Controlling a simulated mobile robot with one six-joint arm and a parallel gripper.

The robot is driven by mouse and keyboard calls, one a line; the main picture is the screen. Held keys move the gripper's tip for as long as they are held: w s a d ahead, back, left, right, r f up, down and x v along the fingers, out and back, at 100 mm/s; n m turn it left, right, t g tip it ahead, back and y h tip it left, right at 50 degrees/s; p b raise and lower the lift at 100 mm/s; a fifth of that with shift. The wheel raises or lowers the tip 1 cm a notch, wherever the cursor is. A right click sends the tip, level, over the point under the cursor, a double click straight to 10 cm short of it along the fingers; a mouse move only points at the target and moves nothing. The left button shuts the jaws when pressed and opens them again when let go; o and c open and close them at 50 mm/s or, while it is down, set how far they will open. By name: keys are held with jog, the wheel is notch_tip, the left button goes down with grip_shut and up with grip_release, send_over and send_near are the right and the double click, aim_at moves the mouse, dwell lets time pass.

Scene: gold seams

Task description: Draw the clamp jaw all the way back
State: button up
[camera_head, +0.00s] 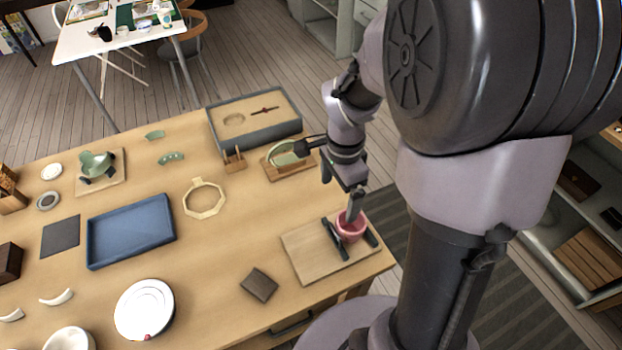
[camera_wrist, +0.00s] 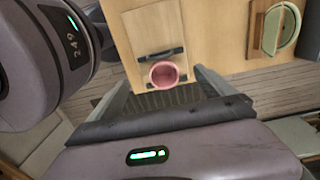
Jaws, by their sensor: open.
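A light wooden board (camera_head: 305,255) at the table's right front corner carries two dark clamp bars. One bar (camera_head: 335,240) lies left of a pink cup (camera_head: 350,230), the other bar (camera_head: 371,238) right of it. Which bar is the movable jaw I cannot tell. The cup stands upright between them; whether both bars touch it is unclear. In the wrist view the cup (camera_wrist: 164,74) hides part of the nearer bar; the farther bar (camera_wrist: 160,54) is clearer. My gripper (camera_head: 354,205) is open above the cup, its fingers spread to either side in the wrist view (camera_wrist: 161,78).
Behind the board sits a wooden stand with a green piece (camera_head: 284,156) and a grey box (camera_head: 256,135). A dark square (camera_head: 259,285) lies left of the board. A blue tray (camera_head: 130,232) and white plate (camera_head: 144,308) are farther left. The table's edge is close on the right.

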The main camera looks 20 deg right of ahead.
aim_at(335, 231)
notch_tip(335, 231, down, 15)
jog(key=b, duration=0.5)
jog(key=shift+r, duration=0.1)
grip_shut()
jog(key=a+b, duration=0.2)
jog(key=a, duration=0.9)
jog(key=shift+s+a+b, duration=0.15)
jog(key=shift+s+b, duration=0.05)
jog(key=shift+b, duration=0.1)
